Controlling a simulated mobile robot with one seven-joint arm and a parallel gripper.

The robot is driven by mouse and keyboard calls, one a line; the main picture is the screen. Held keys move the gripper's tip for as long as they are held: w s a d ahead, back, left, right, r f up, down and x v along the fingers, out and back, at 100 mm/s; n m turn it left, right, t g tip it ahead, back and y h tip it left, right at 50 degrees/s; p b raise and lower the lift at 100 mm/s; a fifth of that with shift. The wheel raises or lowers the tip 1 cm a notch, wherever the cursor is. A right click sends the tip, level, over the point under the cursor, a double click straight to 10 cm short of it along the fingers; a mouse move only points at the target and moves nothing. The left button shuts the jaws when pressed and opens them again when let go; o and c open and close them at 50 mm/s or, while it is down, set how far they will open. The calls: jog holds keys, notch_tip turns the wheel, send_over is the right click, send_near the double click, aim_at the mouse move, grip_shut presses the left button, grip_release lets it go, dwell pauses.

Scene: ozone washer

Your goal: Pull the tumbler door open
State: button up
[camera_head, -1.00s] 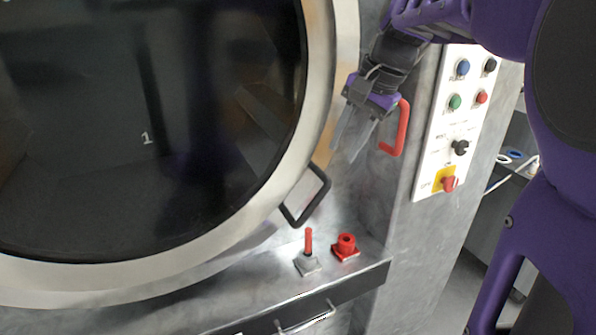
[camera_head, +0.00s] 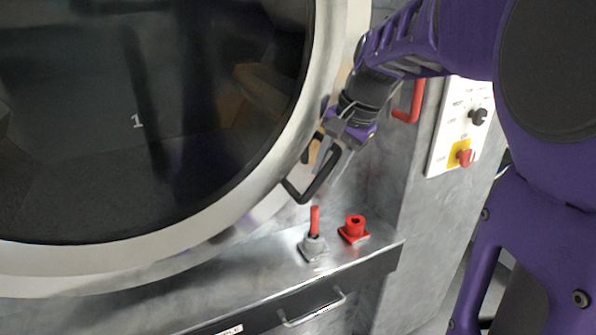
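The tumbler door (camera_head: 120,130) is a large round dark glass with a wide metal ring, and it looks shut. Its black loop handle (camera_head: 298,195) sits at the lower right of the ring. My gripper (camera_head: 332,172) is at the upper part of this handle, pointing down. Its two fingers look apart, one on the left by the ring and one on the right. The fingers overlap the handle in the picture. I cannot tell whether they touch it or straddle it.
A ledge below the door carries a grey-based red lever (camera_head: 314,232) and a red knob (camera_head: 354,229). A red handle (camera_head: 411,102) and a control panel (camera_head: 461,130) are on the right. A drawer-like front with a metal pull (camera_head: 314,311) is below.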

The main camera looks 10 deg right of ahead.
jog(key=shift+b+x, duration=0.6)
jog(key=shift+x, duration=0.5)
grip_shut()
dwell(0.8)
